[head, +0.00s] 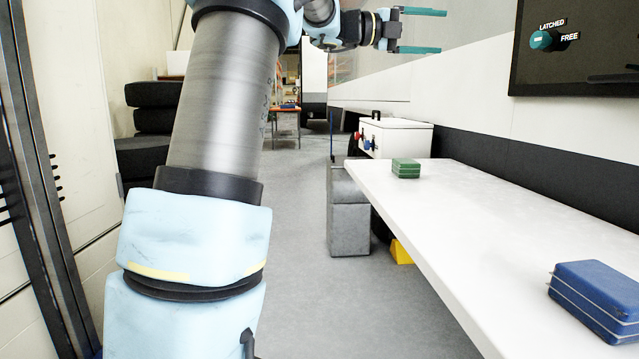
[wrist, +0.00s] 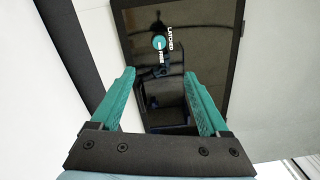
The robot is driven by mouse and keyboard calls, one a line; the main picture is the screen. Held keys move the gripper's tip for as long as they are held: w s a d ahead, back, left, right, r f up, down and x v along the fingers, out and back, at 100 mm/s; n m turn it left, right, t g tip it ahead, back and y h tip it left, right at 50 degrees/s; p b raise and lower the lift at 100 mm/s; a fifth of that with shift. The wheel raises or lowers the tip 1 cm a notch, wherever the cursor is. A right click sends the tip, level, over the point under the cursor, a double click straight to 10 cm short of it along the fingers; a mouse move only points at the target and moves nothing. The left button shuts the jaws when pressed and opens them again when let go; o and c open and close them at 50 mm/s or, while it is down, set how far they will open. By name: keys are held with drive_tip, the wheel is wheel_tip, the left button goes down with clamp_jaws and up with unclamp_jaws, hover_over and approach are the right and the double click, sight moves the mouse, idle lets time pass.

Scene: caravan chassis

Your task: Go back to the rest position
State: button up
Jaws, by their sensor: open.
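My gripper (head: 422,31) is at the top of the head view, raised above the level of the white counter, with its two teal fingers apart and nothing between them. In the wrist view my gripper (wrist: 165,95) is also open and empty. It faces a dark glossy panel with a teal knob (head: 542,41) and the labels LATCHED and FREE. The knob also shows in the wrist view (wrist: 159,42), beyond the fingers and apart from them.
The white counter (head: 470,215) runs along the right, with a green case (head: 406,168) and a blue case (head: 598,298) on it. A white box (head: 397,137) stands behind it. Black tyres (head: 152,120) are stacked at left. The grey floor (head: 320,300) between is clear.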

drive_tip(key=w+a+f+n+t+y, duration=0.5)
drive_tip(key=w+a+f+n+t, duration=0.45)
drive_tip(key=n, duration=0.55)
drive_tip(key=s+a+f+n+y, duration=0.3)
drive_tip(key=a+f+n+y, duration=0.85)
drive_tip(key=f, duration=0.55)
drive_tip(key=s+a+f+n+g+y, duration=0.1)
drive_tip(key=s+a+f+n+g, duration=0.5)
drive_tip(key=s+f, duration=0.6)
drive_tip(key=s+a+f+n+g, duration=0.2)
drive_tip(key=s+f, duration=0.3)
drive_tip(key=s, duration=0.3)
drive_tip(key=s+a+f+n+g, duration=0.1)
drive_tip(key=s+f+n+g, duration=0.1)
drive_tip(key=s+f, duration=0.45)
wheel_tip(320, 180, up, 19)
drive_tip(key=s+p, duration=0.1)
drive_tip(key=p, duration=1.6)
drive_tip(key=shift+s+r, duration=0.15)
drive_tip(key=shift+s, duration=0.2)
